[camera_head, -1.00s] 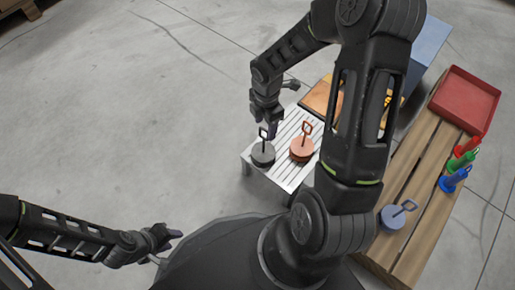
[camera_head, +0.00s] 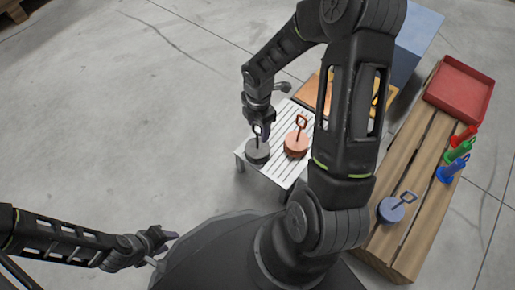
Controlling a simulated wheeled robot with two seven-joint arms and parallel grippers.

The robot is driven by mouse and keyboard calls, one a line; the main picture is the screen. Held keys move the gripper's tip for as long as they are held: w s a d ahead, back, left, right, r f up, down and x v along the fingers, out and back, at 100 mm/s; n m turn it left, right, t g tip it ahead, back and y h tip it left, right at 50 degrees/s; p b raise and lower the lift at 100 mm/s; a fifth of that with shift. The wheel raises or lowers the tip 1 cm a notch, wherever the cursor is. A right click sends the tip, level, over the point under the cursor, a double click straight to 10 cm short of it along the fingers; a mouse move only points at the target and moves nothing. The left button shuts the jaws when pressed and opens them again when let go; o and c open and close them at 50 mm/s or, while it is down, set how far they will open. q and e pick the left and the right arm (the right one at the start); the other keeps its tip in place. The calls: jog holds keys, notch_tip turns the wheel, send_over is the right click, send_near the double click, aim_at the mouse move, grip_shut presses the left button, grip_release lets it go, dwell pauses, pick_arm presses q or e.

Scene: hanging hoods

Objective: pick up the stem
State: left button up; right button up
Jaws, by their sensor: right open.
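A dark grey disc (camera_head: 257,153) with a thin upright stem and loop (camera_head: 257,130) stands at the left front of the white slatted table. My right gripper (camera_head: 263,134) is open, pointing down right at this stem's loop and partly covering it. I cannot tell whether the stem is between the fingers. An orange disc (camera_head: 296,146) with its own looped stem (camera_head: 300,122) stands just right of it. A blue-grey disc (camera_head: 390,211) with a tilted stem (camera_head: 404,199) is on the wooden bench. My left gripper (camera_head: 165,246) is open and empty, low at the left, far from the discs.
The white slatted table (camera_head: 277,174) adjoins an orange-brown surface (camera_head: 309,93). The wooden bench (camera_head: 407,160) carries a red tray (camera_head: 459,91) and red, green and blue pieces (camera_head: 456,155). My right arm hides the area between. The floor at left is clear.

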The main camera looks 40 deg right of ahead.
aim_at(257, 133)
notch_tip(257, 133, down, 4)
jog(key=b, duration=0.3)
jog(key=shift+w+f, duration=0.15)
jog(key=shift+f, duration=0.1)
jog(key=shift+f+b, duration=0.3)
jog(key=shift+f, duration=0.05)
jog(key=shift+c, duration=0.3)
grip_shut()
dwell(1.1)
